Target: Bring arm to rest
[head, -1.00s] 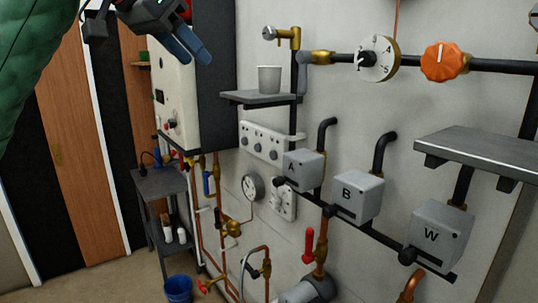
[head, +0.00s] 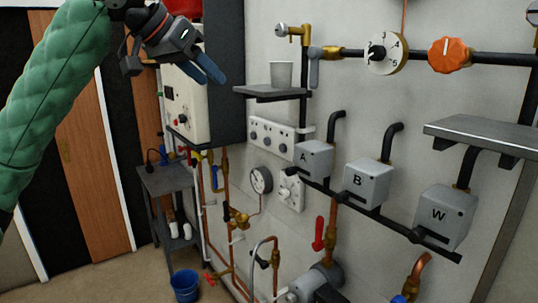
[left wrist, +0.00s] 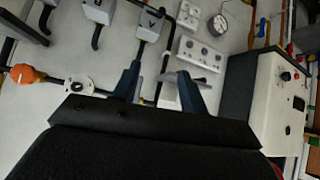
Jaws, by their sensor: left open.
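My left arm, in a green quilted sleeve, comes in from the left in the head view. Its gripper (head: 207,67) is up at the top left, in front of the cream and dark wall unit (head: 188,105), and holds nothing. In the left wrist view the blue fingers of the left gripper (left wrist: 160,85) stand apart, with the wall behind them. The grey cup (head: 281,75) stands upright on the small wall shelf (head: 268,93), to the right of the gripper and apart from it. My right gripper is not in view.
Boxes A (head: 314,159), B (head: 369,184) and W (head: 445,217) sit on a dark pipe. An orange knob (head: 450,55) and a numbered dial (head: 386,54) are above. A wide shelf (head: 483,135) juts out at right. A blue bucket (head: 185,285) stands on the floor.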

